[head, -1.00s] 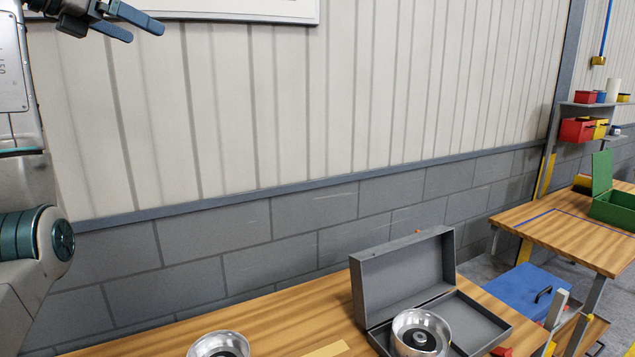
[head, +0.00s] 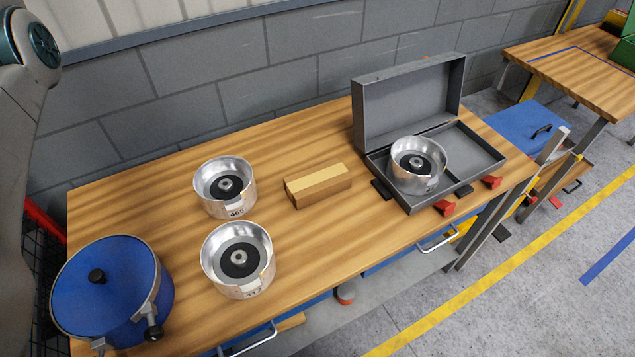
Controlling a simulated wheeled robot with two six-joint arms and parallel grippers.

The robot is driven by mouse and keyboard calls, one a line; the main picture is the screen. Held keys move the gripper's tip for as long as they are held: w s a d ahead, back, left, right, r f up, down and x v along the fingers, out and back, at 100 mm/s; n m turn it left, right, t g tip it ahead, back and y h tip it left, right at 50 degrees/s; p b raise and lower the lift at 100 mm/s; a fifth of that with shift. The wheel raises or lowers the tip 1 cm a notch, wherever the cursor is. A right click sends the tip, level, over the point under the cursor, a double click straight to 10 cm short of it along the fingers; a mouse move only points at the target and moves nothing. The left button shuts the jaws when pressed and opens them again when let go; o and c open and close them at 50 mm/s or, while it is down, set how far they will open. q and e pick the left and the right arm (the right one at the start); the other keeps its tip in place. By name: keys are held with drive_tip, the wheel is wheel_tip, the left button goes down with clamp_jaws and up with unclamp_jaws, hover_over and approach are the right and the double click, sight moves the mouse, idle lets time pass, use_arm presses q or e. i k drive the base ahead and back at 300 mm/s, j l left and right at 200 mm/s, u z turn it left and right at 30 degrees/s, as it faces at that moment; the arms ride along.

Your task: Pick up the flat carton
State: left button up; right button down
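A small flat tan carton (head: 318,185) lies on the wooden bench (head: 150,200), near its middle. It sits between the metal clutch drums on its left and the open grey case on its right. Nothing touches the carton. Part of my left arm shows at the left edge of the head view, but its gripper is out of view. My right gripper is not in view either.
Two silver drums (head: 225,187) (head: 238,259) stand left of the carton. A third drum (head: 418,165) sits in the open grey case (head: 478,150). A blue lidded pot (head: 106,290) stands at the bench's left end. Bare wood surrounds the carton.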

sight(314, 185)
drive_tip(key=i+l, duration=0.1)
drive_tip(key=l, duration=0.7)
drive_tip(key=i+l+z, duration=0.1)
drive_tip(key=l, duration=0.25)
drive_tip(key=i+l, duration=0.15)
drive_tip(key=l, duration=0.25)
